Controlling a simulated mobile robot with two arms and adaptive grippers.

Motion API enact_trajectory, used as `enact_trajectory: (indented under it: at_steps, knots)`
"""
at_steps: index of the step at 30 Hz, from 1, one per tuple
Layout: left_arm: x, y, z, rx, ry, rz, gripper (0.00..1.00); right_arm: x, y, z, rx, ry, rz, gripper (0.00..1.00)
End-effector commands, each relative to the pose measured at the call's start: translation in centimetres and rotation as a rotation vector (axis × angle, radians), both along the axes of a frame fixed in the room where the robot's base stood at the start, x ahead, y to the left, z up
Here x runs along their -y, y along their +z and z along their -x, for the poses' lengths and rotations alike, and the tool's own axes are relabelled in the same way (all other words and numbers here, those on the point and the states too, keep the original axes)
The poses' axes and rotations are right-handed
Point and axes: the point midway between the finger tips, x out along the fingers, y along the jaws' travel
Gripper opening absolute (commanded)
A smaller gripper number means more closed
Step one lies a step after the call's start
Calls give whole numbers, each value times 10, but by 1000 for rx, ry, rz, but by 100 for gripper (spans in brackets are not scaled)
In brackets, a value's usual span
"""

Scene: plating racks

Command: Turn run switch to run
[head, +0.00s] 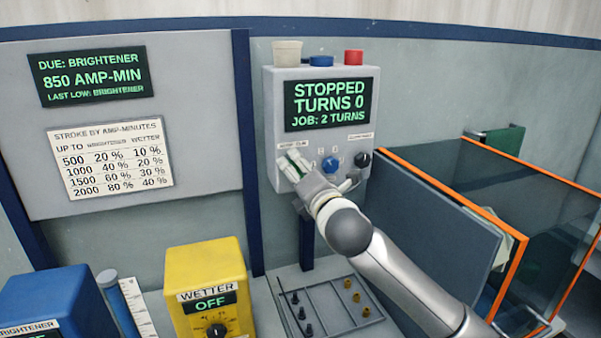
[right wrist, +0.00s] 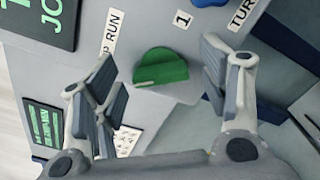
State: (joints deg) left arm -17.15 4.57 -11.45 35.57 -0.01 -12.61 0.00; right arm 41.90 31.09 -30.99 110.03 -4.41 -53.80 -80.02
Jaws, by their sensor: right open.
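The run switch (right wrist: 160,70) is a green half-round knob in the right wrist view, on the grey face of the control box (head: 276,110). A label ending in "P RUN" (right wrist: 112,33) is beside it, partly cut off. My right gripper (head: 291,162) is open at the box's lower left. Its two fingers stand on either side of the knob in the right wrist view, with gaps; I cannot tell the exact depth. In the head view the gripper mostly hides the switch. The box screen (head: 331,104) reads STOPPED, TURNS 0, JOB: 2 TURNS. My left gripper is not in view.
A blue knob (head: 330,165) and a black knob (head: 363,159) sit right of the gripper. Cream, blue and red parts top the box. Below are a yellow WETTER box (head: 205,268) and a tray with small pegs. An orange-edged tank (head: 515,265) stands at right.

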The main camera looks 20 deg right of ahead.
Motion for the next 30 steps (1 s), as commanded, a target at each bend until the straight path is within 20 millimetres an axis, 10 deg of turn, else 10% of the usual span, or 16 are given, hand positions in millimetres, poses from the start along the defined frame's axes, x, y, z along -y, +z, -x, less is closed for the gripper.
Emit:
enact_trajectory:
  at_steps: [14,30]
  knots:
    - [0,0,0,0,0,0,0,0,0,0,0,0,0,22]
    - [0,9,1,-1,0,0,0,0,0,0,-9,-2,-187,22]
